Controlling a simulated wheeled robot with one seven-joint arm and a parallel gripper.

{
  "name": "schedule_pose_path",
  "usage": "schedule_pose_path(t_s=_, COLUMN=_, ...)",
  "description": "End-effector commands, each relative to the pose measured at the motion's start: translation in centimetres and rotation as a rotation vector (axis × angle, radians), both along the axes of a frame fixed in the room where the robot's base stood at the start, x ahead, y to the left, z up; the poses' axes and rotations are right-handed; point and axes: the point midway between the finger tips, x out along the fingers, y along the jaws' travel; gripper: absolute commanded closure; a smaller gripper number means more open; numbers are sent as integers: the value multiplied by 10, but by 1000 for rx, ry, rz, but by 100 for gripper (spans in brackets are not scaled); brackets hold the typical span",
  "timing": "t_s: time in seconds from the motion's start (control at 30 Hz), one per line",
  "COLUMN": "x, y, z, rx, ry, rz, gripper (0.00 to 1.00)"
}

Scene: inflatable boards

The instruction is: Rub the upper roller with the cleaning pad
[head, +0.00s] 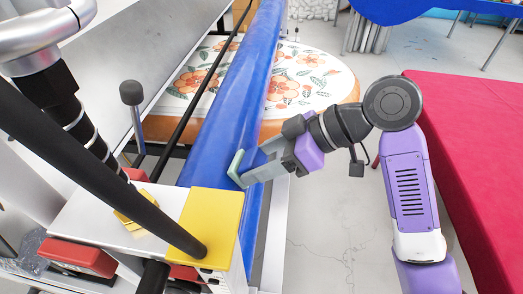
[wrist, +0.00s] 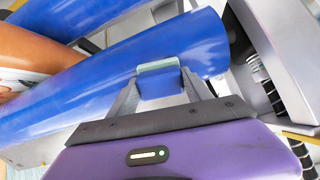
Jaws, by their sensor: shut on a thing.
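The cleaning pad, a small block with a pale green layer and a blue part, is held between the fingertips of my gripper (head: 246,170). The pad (wrist: 159,78) shows in the wrist view between the two grey fingers, its green edge facing the blue roller. The upper roller (head: 222,108) is a long glossy blue cylinder running diagonally through the head view; it also shows in the wrist view (wrist: 85,95). The pad overlaps the roller's side near its near end in both views; I cannot tell whether they touch. Part of the roller is hidden behind my gripper and the yellow block.
A yellow block (head: 212,222) and a black bar (head: 90,150) stand near the roller's near end. A round board with a floral print (head: 310,72) lies beyond the roller. A red-topped table (head: 470,130) is at right. Grey floor (head: 330,215) lies open between.

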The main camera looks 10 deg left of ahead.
Motion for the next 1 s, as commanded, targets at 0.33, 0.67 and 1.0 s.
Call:
schedule_pose_path(t_s=0.33, x=-13, y=0, z=0, rx=-1, ry=1, rz=2, gripper=75)
schedule_pose_path(t_s=0.67, x=-12, y=-4, z=5, rx=0, ry=0, rz=0, gripper=75)
schedule_pose_path(t_s=1.0, x=-13, y=-27, z=26, rx=1, ry=-1, rz=-1, gripper=75)
